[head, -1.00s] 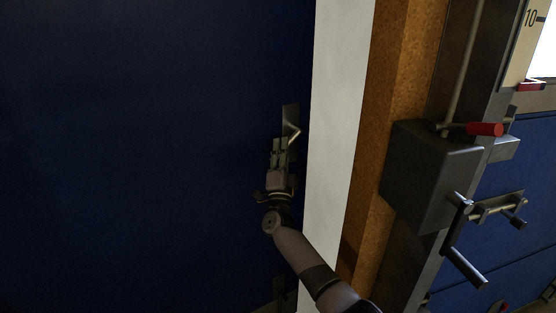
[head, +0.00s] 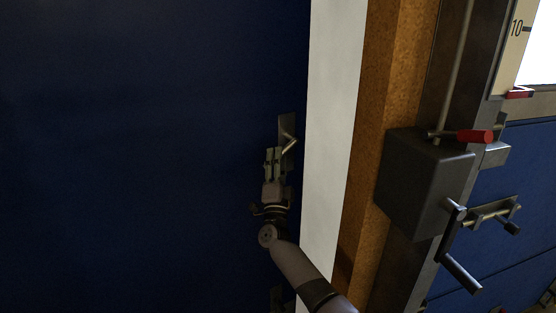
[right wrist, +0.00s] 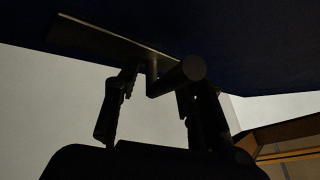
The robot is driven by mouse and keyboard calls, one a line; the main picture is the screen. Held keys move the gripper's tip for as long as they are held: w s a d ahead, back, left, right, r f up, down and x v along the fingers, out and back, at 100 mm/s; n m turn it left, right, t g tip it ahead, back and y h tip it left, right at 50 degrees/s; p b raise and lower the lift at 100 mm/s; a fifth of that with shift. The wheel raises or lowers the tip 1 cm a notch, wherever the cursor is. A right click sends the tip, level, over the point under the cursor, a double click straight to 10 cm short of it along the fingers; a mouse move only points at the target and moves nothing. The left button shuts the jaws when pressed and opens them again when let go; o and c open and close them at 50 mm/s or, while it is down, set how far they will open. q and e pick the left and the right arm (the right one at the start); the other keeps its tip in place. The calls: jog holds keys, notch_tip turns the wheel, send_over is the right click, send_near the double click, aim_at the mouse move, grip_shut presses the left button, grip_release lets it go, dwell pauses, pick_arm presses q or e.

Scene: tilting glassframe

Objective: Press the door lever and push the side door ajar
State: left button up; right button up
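The dark blue side door (head: 140,150) fills the left of the head view. Its metal door lever (head: 290,145) sits on an upright plate (head: 286,124) near the door's right edge. My right gripper (head: 273,153) is just below and left of the lever, fingers pointing up. In the right wrist view, the fingers of my right gripper (right wrist: 158,95) are apart. The round end of the lever (right wrist: 182,75) shows between and beyond their tips, close to the right finger. I cannot tell whether they touch. My left gripper is in neither view.
A white strip (head: 332,130) and a brown post (head: 388,80) stand right of the door. A grey box (head: 424,180) with a red-handled rod (head: 474,136) and a crank (head: 460,262) juts out further right. Blue panels (head: 500,255) lie behind it.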

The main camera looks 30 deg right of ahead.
jog(key=v, duration=1.1)
jog(key=shift+a, duration=0.15)
jog(key=shift+f, duration=0.15)
jog(key=s+a+f+n+g+y, duration=0.1)
jog(key=a+f+n+y, duration=0.4)
jog(key=f, duration=0.6)
jog(key=a+f+n+y, duration=0.2)
jog(key=f+n+y, duration=0.35)
jog(key=f, duration=0.55)
jog(key=s+a+f+n+g+y, duration=0.25)
jog(key=s+f, duration=0.45)
jog(key=f, duration=0.4)
jog(key=s+a+f+n+g+y, duration=0.1)
jog(key=s+a+f+n+g, duration=0.4)
jog(key=f, duration=0.6)
jog(key=s+f+n+g+y+p, duration=0.1)
jog(key=s+f+g, duration=0.2)
jog(key=s+f, duration=0.6)
jog(key=s+f+n+g, duration=0.1)
jog(key=s+f+g, duration=0.3)
jog(key=s, duration=0.9)
jog(key=s+f+n+g, duration=0.1)
jog(key=s+f, duration=0.2)
jog(key=s, duration=0.7)
jog(key=s+f+n+g, duration=0.2)
jog(key=s+f, duration=0.1)
jog(key=s, duration=0.6)
jog(key=shift+s+d+h, duration=0.3)
jog(key=shift+s, duration=0.05)
